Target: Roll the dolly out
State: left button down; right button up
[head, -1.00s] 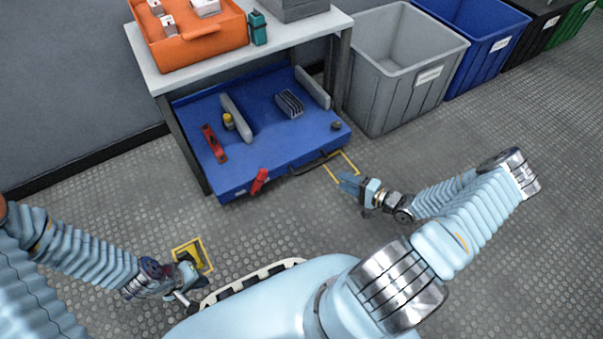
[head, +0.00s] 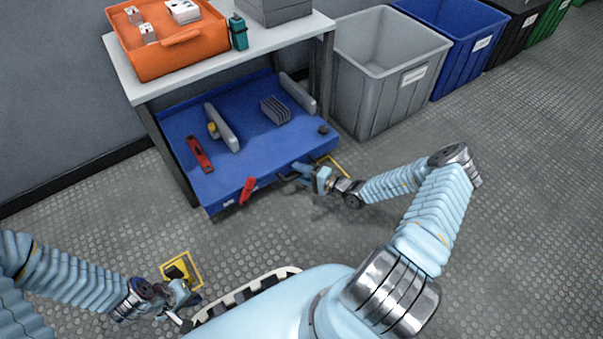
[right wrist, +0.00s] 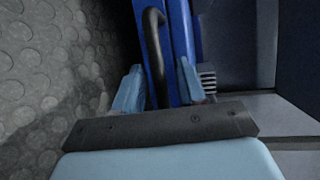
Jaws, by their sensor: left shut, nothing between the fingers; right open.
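The blue dolly (head: 225,170) stands under the grey-white table, its front edge sticking out a little. A black bar handle (right wrist: 154,50) is on its front face. A red lever (head: 248,189) sits on the front edge left of the handle. My right gripper (head: 298,172) is at the handle, which it partly hides in the head view. In the right wrist view its open fingers (right wrist: 160,90) lie on either side of the handle, with a gap visible. My left gripper (head: 188,301) is shut and empty, low above the floor at the lower left.
On the dolly lie a red tool (head: 200,154), a grey finned block (head: 275,110) and two grey upright bars. The table (head: 152,88) carries an orange bin (head: 165,50). A grey bin (head: 390,75) stands close to its right. The floor in front is clear, with yellow markings (head: 181,270).

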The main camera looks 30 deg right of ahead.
grip_shut()
pick_arm(q)
jog(key=shift+r, duration=0.1)
pick_arm(e)
jog(key=shift+s, duration=0.15)
